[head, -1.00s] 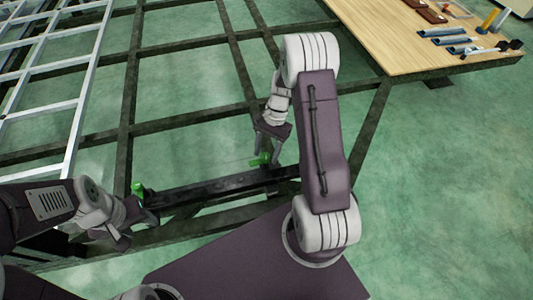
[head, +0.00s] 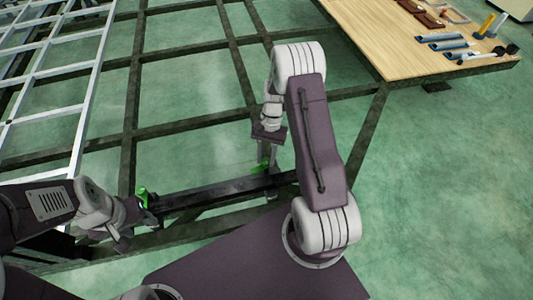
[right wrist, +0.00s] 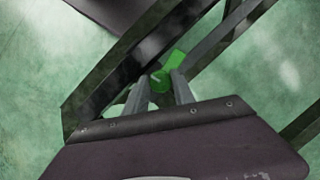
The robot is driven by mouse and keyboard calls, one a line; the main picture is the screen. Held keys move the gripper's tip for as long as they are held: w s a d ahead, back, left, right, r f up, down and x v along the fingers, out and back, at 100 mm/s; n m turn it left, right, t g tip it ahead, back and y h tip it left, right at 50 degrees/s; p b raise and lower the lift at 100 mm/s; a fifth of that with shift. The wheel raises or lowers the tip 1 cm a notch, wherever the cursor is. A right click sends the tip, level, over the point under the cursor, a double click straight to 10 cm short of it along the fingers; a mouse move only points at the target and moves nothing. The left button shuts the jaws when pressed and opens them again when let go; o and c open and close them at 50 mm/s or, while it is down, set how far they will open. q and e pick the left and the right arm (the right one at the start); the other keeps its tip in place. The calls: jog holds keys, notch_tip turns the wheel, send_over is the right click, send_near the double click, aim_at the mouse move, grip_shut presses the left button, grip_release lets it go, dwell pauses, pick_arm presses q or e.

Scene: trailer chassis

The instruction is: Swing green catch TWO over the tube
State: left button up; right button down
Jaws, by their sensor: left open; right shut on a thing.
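The dark tube (head: 215,193) lies across the near part of the chassis. One green catch (head: 145,198) stands at its left end, beside my left gripper (head: 134,222), which is open. A second green catch (head: 259,169) is at the right part of the tube. My right gripper (head: 267,163) points down and is shut on it. In the right wrist view the green catch (right wrist: 172,66) shows between and beyond the fingertips (right wrist: 160,84), beside the dark beam. I see no number on either catch, and the fingers hide part of the right one.
Dark chassis beams (head: 190,130) cross the floor behind the tube. A pale ladder-like frame (head: 40,110) lies at left. A wooden table (head: 385,40) with tools stands at the back right. The green floor (head: 440,180) at right is clear.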

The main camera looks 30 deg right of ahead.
jog(key=n+p, duration=0.2)
jog(key=n, duration=0.1)
jog(key=shift+w+a+r+g+h, duration=0.1)
jog(key=shift+r+g+h, duration=0.15)
jog(key=shift+g+h, duration=0.15)
jog(key=n+h+p, duration=0.1)
jog(key=n+p, duration=0.2)
jog(key=shift+n, duration=0.3)
jog(key=n+h+p, duration=0.1)
jog(key=n, duration=0.1)
jog(key=n+h+p, duration=0.1)
jog(key=n, duration=0.1)
jog(key=shift+a+f+n+g, duration=0.1)
jog(key=shift+a+n+g, duration=0.1)
jog(key=shift+n+g, duration=0.1)
jog(key=shift+a+f+n+t+h+p, duration=0.15)
jog(key=shift+n+h+p, duration=0.3)
jog(key=shift+n, duration=0.55)
jog(key=shift+d+r+n+t+h+p, duration=0.1)
jog(key=shift+n+t+h+p, duration=0.15)
jog(key=shift+n+p, duration=0.55)
jog(key=shift+f+n, duration=0.1)
jog(key=shift+n, duration=0.2)
jog(key=c, duration=1.1)
grip_release()
